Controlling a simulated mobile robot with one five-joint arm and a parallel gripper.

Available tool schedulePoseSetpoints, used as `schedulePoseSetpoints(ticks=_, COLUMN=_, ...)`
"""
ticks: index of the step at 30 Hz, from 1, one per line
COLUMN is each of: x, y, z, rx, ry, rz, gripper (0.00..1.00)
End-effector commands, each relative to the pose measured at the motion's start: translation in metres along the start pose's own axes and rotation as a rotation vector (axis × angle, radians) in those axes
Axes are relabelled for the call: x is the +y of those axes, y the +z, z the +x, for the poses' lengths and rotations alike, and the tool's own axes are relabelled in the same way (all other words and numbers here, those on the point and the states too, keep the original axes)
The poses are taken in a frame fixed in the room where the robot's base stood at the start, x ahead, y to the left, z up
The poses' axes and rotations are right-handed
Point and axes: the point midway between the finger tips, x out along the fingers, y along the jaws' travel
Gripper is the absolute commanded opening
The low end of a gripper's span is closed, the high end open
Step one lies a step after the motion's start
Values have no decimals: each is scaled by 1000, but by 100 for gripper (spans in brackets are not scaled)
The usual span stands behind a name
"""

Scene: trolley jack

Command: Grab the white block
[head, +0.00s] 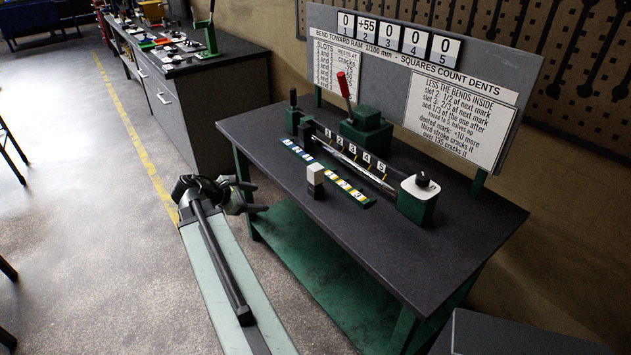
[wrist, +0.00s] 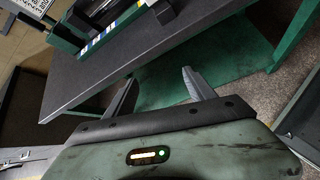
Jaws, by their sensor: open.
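The white block (head: 315,172) is a small cube on top of a dark block (head: 315,189), near the front edge of the dark bench top. My gripper (head: 256,196) is open and empty, off the bench's left front edge, left of the block and apart from it. In the wrist view my two fingers (wrist: 162,82) are spread, with the bench's front edge and green lower shelf beyond them. The dark block (wrist: 165,12) shows at the top of that view, with only a sliver of white at the frame edge.
The bench top (head: 440,240) is clear at its front right. A strip with coloured squares (head: 350,188) lies behind the block. Behind it stand a slotted rod fixture, a green press with a red lever (head: 344,86) and a white-topped green box (head: 418,200). A sign board (head: 390,75) stands at the back.

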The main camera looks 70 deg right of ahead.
Motion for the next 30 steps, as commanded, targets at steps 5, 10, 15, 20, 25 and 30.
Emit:
schedulePoseSetpoints(ticks=5, x=-9, y=111, z=60, rx=-227, ry=-64, rz=-263, gripper=64)
schedulePoseSetpoints(ticks=10, x=-12, y=134, z=69, rx=-276, ry=-86, rz=-336, gripper=64)
schedulePoseSetpoints(ticks=15, x=-13, y=135, z=85, rx=-274, ry=-87, rz=-334, gripper=64)
schedulePoseSetpoints(ticks=20, x=-12, y=139, z=95, rx=-273, ry=-85, rz=-334, gripper=64)
schedulePoseSetpoints(ticks=25, x=-12, y=140, z=111, rx=-273, ry=-87, rz=-332, gripper=64)
schedulePoseSetpoints(ticks=30, x=-11, y=146, z=141, rx=-272, ry=-86, rz=-331, gripper=64)
